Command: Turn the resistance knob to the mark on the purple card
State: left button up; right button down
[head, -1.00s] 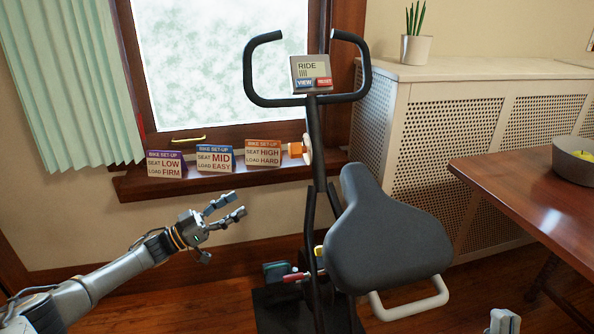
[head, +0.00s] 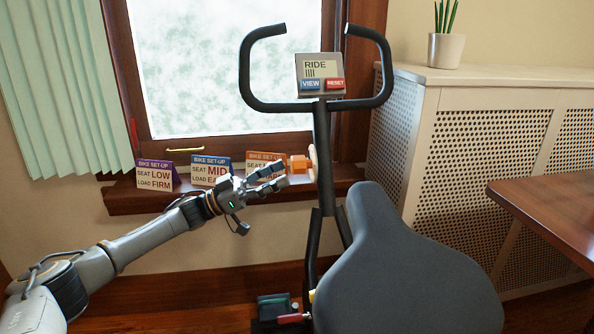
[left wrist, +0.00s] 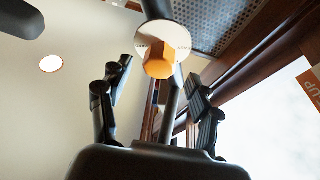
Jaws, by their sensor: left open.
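The orange resistance knob (head: 299,164) sits on a pale round dial (head: 313,163) on the bike's front post. In the left wrist view the knob (left wrist: 160,62) and dial (left wrist: 150,38) are straight ahead, beyond the fingers. My left gripper (head: 268,178) is open, its fingers pointing at the knob from the left, apart from it. The purple card (head: 155,174) stands on the windowsill at the left and reads seat LOW, load FIRM. The dial's marks are too small to read. My right gripper is not in view.
A blue card (head: 210,165) and an orange card (head: 264,158), partly hidden by my left fingers, stand on the sill (head: 125,199). The bike seat (head: 405,270) fills the lower right. A table (head: 550,200) and radiator cover (head: 455,130) stand at right.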

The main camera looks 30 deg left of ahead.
aim_at(297, 166)
pick_arm(q)
jog(key=b+x, duration=0.1)
jog(key=x, duration=0.4)
jog(key=shift+w, duration=0.1)
jog(key=c, duration=1.1)
jog(key=shift+c, duration=0.2)
